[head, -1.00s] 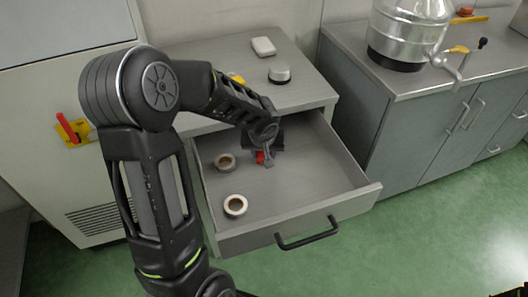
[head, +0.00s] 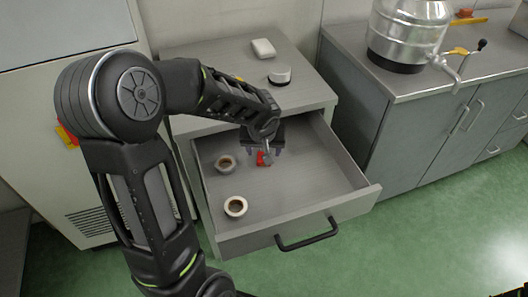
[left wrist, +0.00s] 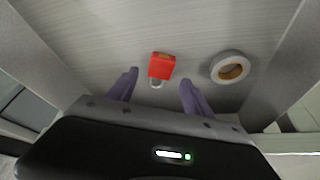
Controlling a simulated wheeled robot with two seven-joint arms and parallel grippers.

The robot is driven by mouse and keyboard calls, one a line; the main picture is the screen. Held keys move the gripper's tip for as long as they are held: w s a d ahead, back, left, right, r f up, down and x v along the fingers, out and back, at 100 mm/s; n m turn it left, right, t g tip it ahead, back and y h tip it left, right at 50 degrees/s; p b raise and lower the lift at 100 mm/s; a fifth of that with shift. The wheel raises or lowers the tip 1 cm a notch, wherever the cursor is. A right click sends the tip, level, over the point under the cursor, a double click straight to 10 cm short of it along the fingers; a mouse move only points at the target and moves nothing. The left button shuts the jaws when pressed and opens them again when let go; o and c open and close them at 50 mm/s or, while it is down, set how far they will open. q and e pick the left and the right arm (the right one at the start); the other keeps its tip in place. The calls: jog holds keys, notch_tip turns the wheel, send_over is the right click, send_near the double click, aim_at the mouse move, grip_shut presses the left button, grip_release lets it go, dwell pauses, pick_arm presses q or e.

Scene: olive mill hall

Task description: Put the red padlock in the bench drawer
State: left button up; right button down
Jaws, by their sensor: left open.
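The red padlock (head: 263,158) lies in the open bench drawer (head: 292,199), toward its back. In the left wrist view the padlock (left wrist: 162,66) lies flat on the drawer floor (left wrist: 110,35), its shackle toward my gripper. My left gripper (head: 265,152) is over the drawer, close to the padlock. In the left wrist view its two purple fingers (left wrist: 158,84) are spread apart, with the padlock just beyond and between the tips, not gripped. My right gripper is not in view.
A white block (head: 263,48) and a round white-topped tin (head: 279,74) stand on the bench top. A steel canister (head: 405,35) stands on the right counter.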

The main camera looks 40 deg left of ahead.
pick_arm(q)
jog(key=v, duration=0.8)
jog(key=shift+r, duration=0.15)
jog(key=shift+s, duration=0.1)
dwell(1.1)
